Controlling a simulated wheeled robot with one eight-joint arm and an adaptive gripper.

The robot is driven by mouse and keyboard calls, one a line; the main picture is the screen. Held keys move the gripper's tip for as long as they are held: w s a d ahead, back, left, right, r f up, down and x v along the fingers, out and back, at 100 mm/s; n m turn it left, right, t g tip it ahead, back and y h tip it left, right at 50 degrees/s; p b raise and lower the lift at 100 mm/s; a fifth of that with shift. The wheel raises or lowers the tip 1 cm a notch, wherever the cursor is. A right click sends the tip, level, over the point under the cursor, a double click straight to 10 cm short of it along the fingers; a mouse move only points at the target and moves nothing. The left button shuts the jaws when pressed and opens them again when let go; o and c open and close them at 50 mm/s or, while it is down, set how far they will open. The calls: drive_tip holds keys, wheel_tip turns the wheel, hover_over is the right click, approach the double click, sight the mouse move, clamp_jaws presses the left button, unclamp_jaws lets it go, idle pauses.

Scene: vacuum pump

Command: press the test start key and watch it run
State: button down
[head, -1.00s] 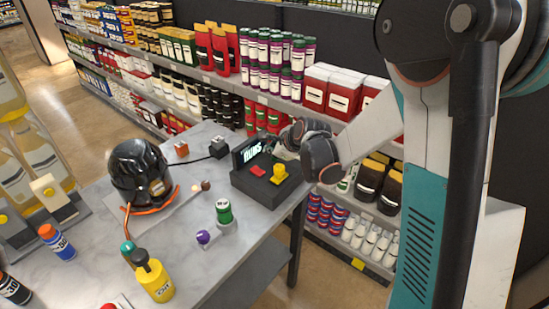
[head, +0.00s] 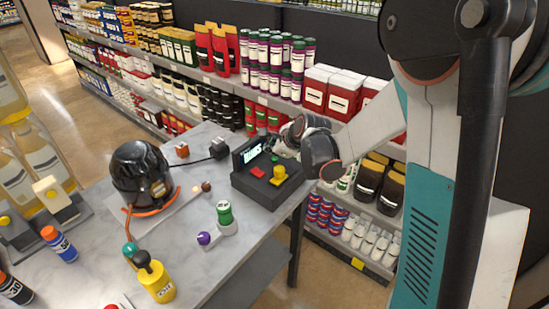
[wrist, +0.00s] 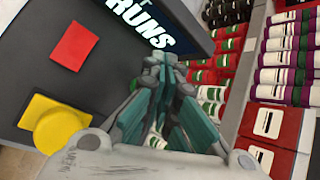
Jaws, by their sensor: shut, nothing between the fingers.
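A dark test box (head: 262,193) stands at the table's far right corner. Its raised screen (head: 248,152) shows bright lettering; in the wrist view the screen (wrist: 140,20) reads "RUNS" at its end. On the box top are a flat red key (head: 257,172) and a yellow key (head: 279,174) with a round cap. In the wrist view the red key (wrist: 74,46) is upper left and the yellow key (wrist: 57,127) lower left. My gripper (wrist: 166,68) is shut and empty, beside the screen's right end, apart from both keys. Which key is test start cannot be told.
A black pump-like unit (head: 141,175) with an orange hose sits left on the table. Stocked shelves (head: 265,98) run close behind the box.

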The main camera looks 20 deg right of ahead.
sight(272, 160)
drive_tip(key=shift+r, duration=0.1)
drive_tip(key=shift+r+p, duration=1.7)
drive_tip(key=shift+r, duration=0.7)
drive_tip(key=shift+s+r, duration=0.1)
drive_tip(key=s+r+n, duration=0.7)
drive_tip(key=s, duration=0.2)
drive_tip(key=s+r+n+g+h, duration=0.1)
drive_tip(key=s+r+n+h, duration=0.1)
drive_tip(key=s+n, duration=1.4)
drive_tip(key=s, duration=0.8)
drive_tip(key=shift+d+r+g+h, duration=0.25)
drive_tip(key=shift+d+g+h, duration=0.05)
drive_tip(key=shift+d+h, duration=0.1)
idle(1.7)
